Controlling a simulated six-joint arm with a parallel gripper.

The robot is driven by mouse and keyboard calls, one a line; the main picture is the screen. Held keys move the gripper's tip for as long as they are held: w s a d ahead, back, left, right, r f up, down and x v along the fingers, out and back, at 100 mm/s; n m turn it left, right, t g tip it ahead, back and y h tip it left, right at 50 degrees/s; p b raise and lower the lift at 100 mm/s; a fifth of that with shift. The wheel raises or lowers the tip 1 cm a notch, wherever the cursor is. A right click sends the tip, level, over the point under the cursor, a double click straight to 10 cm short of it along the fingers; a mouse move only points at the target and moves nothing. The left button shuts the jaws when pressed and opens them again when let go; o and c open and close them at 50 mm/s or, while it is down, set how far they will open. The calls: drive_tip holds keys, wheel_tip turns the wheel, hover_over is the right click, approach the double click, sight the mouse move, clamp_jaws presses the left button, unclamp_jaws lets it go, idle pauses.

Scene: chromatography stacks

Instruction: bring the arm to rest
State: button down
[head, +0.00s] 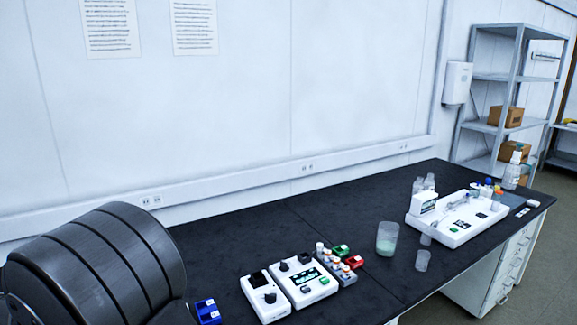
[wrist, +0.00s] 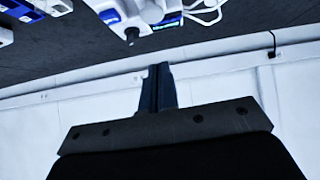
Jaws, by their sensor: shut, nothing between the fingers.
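My gripper (wrist: 158,68) shows in the wrist view with its dark fingers together and nothing between them. It is in the air, with the pale wall behind its fingertips and the dark bench top across the upper part of that view. The gripper is not visible in the head view. There, a large dark rounded part of my own arm fills the lower left corner and hides the bench behind it.
The black bench (head: 335,215) carries two white control boxes (head: 300,280), small vials (head: 335,265), a beaker with pale green contents (head: 387,238) and a white instrument (head: 455,220) at right. A metal shelf (head: 497,77) stands beyond. The bench's back middle is clear.

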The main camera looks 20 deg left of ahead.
drive_tip(key=f+x, duration=0.1)
drive_tip(key=x, duration=0.4)
drive_tip(key=shift+a+r+v, duration=0.25)
drive_tip(key=shift+r+v, duration=0.05)
drive_tip(key=shift+v, duration=4.55)
drive_tip(key=shift+d+f+g+h, duration=0.6)
drive_tip(key=shift+f+g+h, duration=1.1)
drive_tip(key=shift+f, duration=1.95)
drive_tip(key=w+v, duration=0.1)
drive_tip(key=v, duration=0.8)
drive_tip(key=shift+r, duration=0.4)
